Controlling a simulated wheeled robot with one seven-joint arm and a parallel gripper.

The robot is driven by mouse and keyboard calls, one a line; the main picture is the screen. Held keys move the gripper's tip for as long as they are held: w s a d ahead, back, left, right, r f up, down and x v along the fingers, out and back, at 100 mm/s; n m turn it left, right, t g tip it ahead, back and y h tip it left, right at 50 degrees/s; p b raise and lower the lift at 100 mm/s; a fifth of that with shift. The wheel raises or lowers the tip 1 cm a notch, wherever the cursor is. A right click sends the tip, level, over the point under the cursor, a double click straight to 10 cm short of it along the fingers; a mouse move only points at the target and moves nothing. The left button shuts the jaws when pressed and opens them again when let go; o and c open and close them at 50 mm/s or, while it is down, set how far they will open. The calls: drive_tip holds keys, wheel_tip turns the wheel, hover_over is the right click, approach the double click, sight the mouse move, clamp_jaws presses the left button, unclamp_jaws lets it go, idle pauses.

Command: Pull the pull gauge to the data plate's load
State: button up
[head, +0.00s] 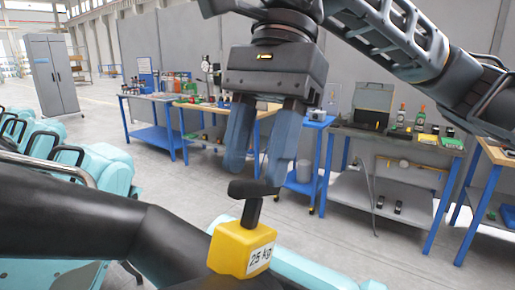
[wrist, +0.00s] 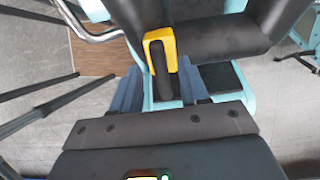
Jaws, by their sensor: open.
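A yellow block (head: 240,249) with a white label reading "25 kg" sits at the black padded restraint of a teal seat; it appears to be the pull gauge. A black T-shaped handle (head: 254,205) stands up from it. My gripper (head: 257,174) is open above the handle, its two blue-grey fingers pointing down. In the wrist view the yellow block (wrist: 164,37) and its dark handle (wrist: 162,75) show ahead, between the lines of my open fingers (wrist: 157,85). I cannot tell whether a finger touches the handle. I cannot pick out a separate data plate.
Black padded restraint arms (head: 85,215) and a metal rail (head: 45,166) lie close at the left. Teal train seats (head: 100,165) run along the left. Workbenches with tools (head: 400,145) stand behind against the wall. A grey cabinet (head: 52,75) is at the far left. Open floor lies between.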

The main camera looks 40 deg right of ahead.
drive_tip(key=b+v, duration=0.1)
drive_tip(key=v, duration=0.6)
drive_tip(key=shift+r, duration=0.4)
drive_tip(key=shift+d, duration=0.1)
